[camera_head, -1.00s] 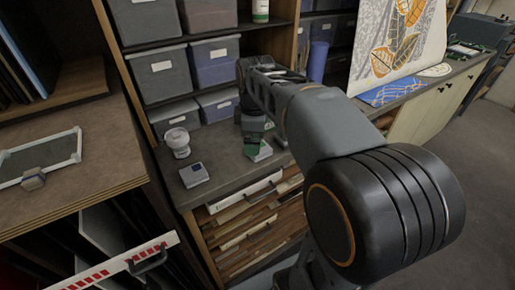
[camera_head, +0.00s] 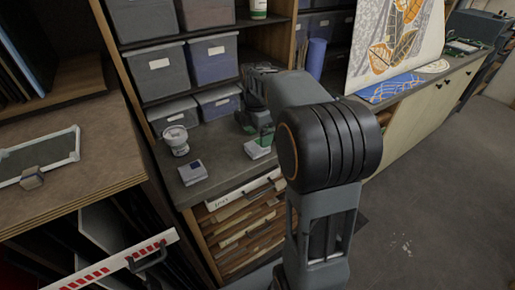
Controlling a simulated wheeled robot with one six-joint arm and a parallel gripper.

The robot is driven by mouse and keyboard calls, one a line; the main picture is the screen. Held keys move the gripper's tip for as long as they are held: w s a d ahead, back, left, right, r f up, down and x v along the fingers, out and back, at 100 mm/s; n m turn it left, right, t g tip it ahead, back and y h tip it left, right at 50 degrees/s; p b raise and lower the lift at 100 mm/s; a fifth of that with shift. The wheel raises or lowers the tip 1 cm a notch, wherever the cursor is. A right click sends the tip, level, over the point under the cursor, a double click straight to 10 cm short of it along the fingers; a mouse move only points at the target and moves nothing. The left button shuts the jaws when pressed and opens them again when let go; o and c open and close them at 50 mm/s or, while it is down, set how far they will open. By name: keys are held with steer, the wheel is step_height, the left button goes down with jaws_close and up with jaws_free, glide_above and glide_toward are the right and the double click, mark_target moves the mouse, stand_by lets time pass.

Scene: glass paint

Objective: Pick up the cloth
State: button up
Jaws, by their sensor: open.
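No cloth is clearly recognisable. A small white-and-green item (camera_head: 258,149) lies on the grey counter (camera_head: 218,165), below my gripper; I cannot tell whether it is the cloth. My gripper (camera_head: 252,122) is at the far end of my arm, above the counter's back part and close to that item. It is small and dark in this view, and its fingertips are hard to make out. It is open, and nothing is seen held in it. My arm hides part of the counter to the right.
A white jar (camera_head: 176,140) and a small grey-white box (camera_head: 193,172) stand left on the counter. Grey bins (camera_head: 158,65) fill the shelves behind. A blue roll (camera_head: 316,58) stands behind my arm. A framed panel (camera_head: 40,158) lies on the wooden bench at left.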

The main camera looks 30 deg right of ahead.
mark_target(257, 145)
steer(key=shift+d+f, duration=0.1)
steer(key=shift+f, duration=2.65)
steer(key=c, duration=1)
steer(key=shift+r, duration=0.1)
